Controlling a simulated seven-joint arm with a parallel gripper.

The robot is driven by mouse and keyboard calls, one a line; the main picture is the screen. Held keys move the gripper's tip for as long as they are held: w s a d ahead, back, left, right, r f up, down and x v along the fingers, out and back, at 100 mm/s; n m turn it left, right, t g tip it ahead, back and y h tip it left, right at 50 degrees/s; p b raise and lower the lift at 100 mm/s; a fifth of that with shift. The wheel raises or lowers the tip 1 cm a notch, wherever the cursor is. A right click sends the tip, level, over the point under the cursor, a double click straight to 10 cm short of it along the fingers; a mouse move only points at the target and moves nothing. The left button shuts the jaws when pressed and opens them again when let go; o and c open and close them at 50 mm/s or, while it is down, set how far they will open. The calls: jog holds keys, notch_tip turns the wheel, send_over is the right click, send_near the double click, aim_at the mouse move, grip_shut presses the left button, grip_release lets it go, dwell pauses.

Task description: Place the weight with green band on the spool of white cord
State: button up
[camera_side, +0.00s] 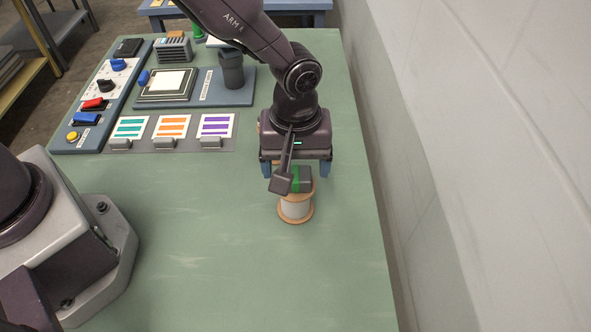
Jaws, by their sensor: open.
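The spool of white cord (295,208) stands upright on the green table, with tan wooden flanges at its top and bottom. The weight with green band (304,180), dark grey with a bright green band, is at the spool's top and seems to lie on the upper flange. My gripper (295,170) is just above and behind the spool, pointing down. Its two blue fingers are spread apart, one on each side of the weight. A small dark bracket on my wrist hides the left part of the weight, so its contact with the spool is partly hidden.
Three striped cards (171,126) with grey clips lie at the left. Behind them are a press base (205,95) with a dark cylinder and a switch panel (95,105). A wall (470,160) runs along the right. The front of the table (240,270) is clear.

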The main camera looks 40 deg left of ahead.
notch_tip(320, 180, up, 10)
jog(key=shift+f, duration=0.2)
jog(key=s+a+r+m+t+h, duration=0.1)
jog(key=s+a+r+m+t, duration=0.15)
jog(key=s+a+r, duration=0.4)
jog(key=s+a+r+m+t, duration=0.1)
jog(key=s+a+r+m, duration=0.2)
jog(key=a+r, duration=0.5)
jog(key=s+a+m+t+y, duration=0.1)
jog(key=s+a+m+t, duration=0.1)
jog(key=s+a, duration=0.3)
jog(key=shift+s+a+m, duration=0.35)
jog(key=shift+s+m, duration=0.4)
jog(key=shift+s, duration=0.05)
